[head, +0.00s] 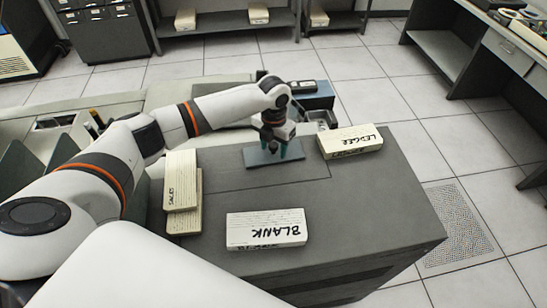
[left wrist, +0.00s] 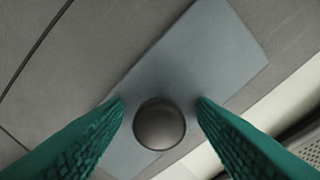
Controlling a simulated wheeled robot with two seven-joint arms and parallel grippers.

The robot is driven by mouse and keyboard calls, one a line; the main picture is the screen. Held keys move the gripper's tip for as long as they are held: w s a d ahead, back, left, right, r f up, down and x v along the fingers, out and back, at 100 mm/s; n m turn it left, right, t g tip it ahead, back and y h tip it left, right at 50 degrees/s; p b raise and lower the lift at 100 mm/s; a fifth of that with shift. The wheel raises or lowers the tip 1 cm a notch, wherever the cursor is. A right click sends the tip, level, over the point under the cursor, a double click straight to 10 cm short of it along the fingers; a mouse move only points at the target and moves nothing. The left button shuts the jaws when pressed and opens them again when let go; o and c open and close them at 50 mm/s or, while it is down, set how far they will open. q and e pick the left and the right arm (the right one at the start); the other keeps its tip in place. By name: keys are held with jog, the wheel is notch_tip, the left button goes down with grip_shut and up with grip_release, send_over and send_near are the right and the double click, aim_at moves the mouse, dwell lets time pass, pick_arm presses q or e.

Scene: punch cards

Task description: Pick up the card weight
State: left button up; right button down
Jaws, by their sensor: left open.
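The card weight (head: 262,157) is a flat blue-grey plate lying on the dark cabinet top in the head view. In the left wrist view the plate (left wrist: 205,55) has a dark round knob (left wrist: 159,124) standing on it. My left gripper (head: 281,154) is over the plate, pointing down. Its green fingers (left wrist: 160,108) are open, one on each side of the knob, with gaps showing. In the head view the fingers hide the knob. My right gripper is not in view.
A LEDGER card stack (head: 350,143) lies just right of the plate. A SALES stack (head: 181,182) is to the left and a BLANK stack (head: 266,230) nearer. A dark blue device (head: 313,97) stands behind. The cabinet top (head: 370,210) is clear at right.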

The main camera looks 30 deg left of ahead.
pick_arm(q)
jog(key=shift+r, duration=0.1)
grip_shut()
